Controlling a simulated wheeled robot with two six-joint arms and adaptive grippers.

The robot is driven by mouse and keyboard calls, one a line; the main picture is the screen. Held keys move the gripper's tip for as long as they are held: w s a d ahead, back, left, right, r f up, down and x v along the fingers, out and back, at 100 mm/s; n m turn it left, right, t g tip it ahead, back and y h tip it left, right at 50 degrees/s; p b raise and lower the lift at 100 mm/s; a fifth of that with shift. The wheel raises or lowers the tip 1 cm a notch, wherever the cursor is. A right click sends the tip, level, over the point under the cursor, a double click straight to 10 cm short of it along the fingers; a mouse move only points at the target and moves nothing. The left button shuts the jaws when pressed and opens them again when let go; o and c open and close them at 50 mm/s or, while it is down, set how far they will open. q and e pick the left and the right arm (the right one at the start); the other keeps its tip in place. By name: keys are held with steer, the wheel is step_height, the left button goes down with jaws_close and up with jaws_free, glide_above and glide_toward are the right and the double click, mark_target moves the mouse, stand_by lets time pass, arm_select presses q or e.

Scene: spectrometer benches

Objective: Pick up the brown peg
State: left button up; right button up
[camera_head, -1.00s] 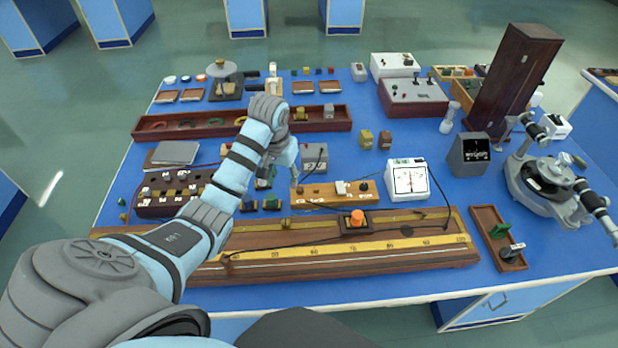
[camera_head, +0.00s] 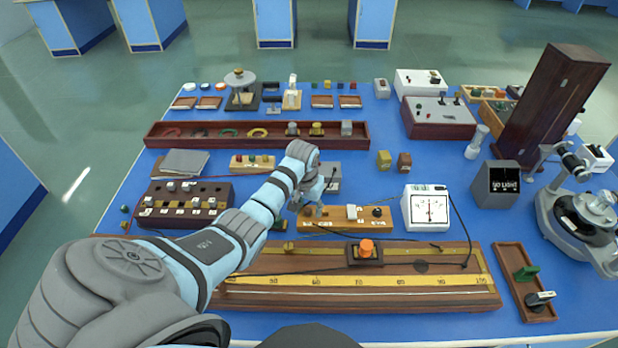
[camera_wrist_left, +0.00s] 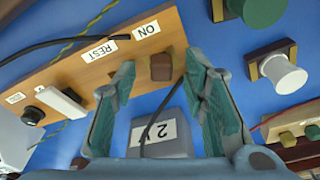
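The brown peg (camera_wrist_left: 161,67) shows in the left wrist view as a small brown block at the edge of a wooden switch board (camera_wrist_left: 100,72), beside the labels REST and ON. In the head view I cannot make it out; my left gripper covers that end of the board (camera_head: 345,224). My left gripper (camera_head: 308,208) is over the board's left end, pointing down. In the left wrist view its green-padded fingers (camera_wrist_left: 158,70) are apart, one on each side of the peg's place in the picture, with nothing held. I cannot tell the height gap. My right gripper is not in view.
A grey box labelled 2 V (camera_wrist_left: 165,128) stands close by the board. A dark cable crosses near the peg. A white meter (camera_head: 425,210) is right of the board, and a long scale bench (camera_head: 350,290) lies in front.

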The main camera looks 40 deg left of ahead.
arm_select(q)
steer(key=shift+f, duration=0.15)
steer(key=shift+s, duration=0.15)
steer(key=shift+s+r, duration=0.15)
steer(key=shift+r, duration=0.1)
steer(key=shift+c, duration=0.7)
steer(key=c, duration=0.3)
jaws_close()
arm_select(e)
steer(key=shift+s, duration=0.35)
